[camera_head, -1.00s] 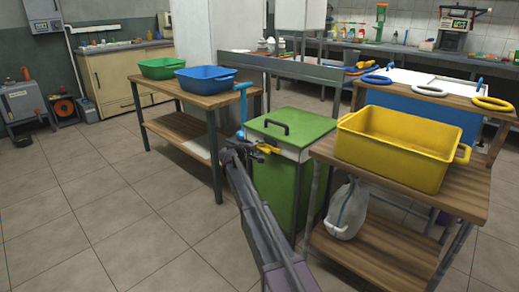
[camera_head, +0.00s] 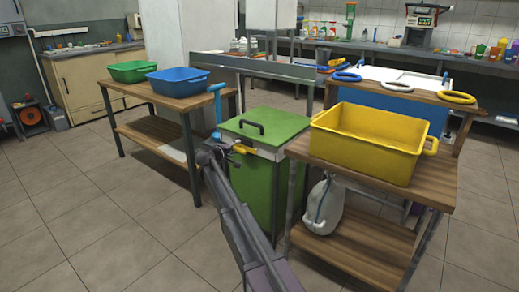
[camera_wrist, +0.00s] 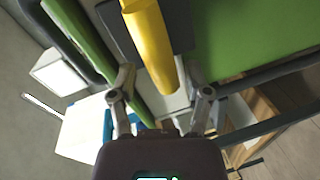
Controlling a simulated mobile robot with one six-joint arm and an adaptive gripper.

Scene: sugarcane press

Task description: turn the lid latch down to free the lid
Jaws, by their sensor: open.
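The green press box (camera_head: 255,180) stands between two wooden tables, its green lid (camera_head: 275,127) closed flat on top with a black handle (camera_head: 246,127). The yellow lid latch (camera_head: 243,149) is at the upper front left edge of the box, just under the lid. In the wrist view the latch (camera_wrist: 152,40) is a thick yellow bar reaching down from the top edge. My gripper (camera_head: 230,148) is at the latch. In the wrist view my gripper (camera_wrist: 162,76) is open, with one finger on each side of the bar's end. Whether a finger touches it, I cannot tell.
A blue upright handle (camera_head: 217,98) rises at the box's left. Blue (camera_head: 178,82) and green (camera_head: 133,71) tubs stand on the left table. The front left floor is clear.

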